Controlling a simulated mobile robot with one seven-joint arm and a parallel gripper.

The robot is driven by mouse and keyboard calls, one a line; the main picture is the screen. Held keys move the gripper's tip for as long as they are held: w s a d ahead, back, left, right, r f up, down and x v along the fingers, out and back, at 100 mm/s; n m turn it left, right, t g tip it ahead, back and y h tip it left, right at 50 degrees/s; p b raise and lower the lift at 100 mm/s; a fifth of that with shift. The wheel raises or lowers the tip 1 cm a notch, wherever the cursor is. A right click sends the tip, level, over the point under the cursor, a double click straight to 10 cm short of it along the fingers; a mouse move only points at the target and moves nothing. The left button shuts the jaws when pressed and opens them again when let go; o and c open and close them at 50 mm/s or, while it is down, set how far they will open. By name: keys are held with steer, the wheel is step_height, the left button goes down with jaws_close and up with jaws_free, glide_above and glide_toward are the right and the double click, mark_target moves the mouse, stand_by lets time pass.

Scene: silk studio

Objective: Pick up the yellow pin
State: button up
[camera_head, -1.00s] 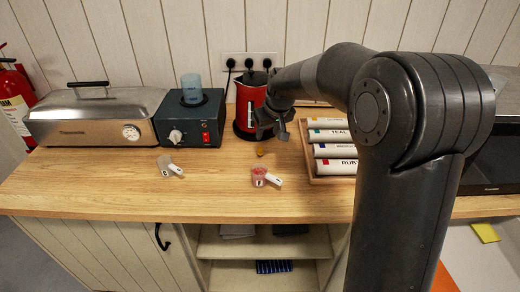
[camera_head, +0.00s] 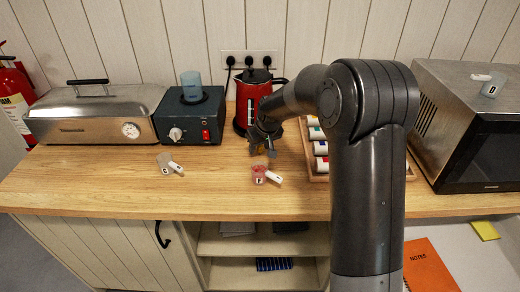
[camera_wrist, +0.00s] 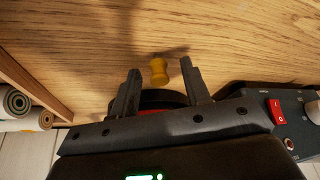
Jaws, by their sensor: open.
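The yellow pin (camera_wrist: 158,71) is on the wooden counter in the wrist view, a small waisted piece just beyond and between my fingertips. My gripper (camera_wrist: 160,85) is open there, with one dark finger on each side and nothing held. In the head view my gripper (camera_head: 262,146) is low over the counter in front of the red kettle, and the pin is hidden or too small to make out by it.
A red kettle (camera_head: 246,104) stands behind my gripper. A cup with reddish contents (camera_head: 259,174) is close in front. A wooden tray of rolls (camera_head: 318,168) is to the right. A heater box (camera_head: 190,122) is to the left. A microwave (camera_head: 470,115) stands far right.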

steer(key=shift+f, duration=0.1)
steer(key=shift+c, duration=0.3)
jaws_close()
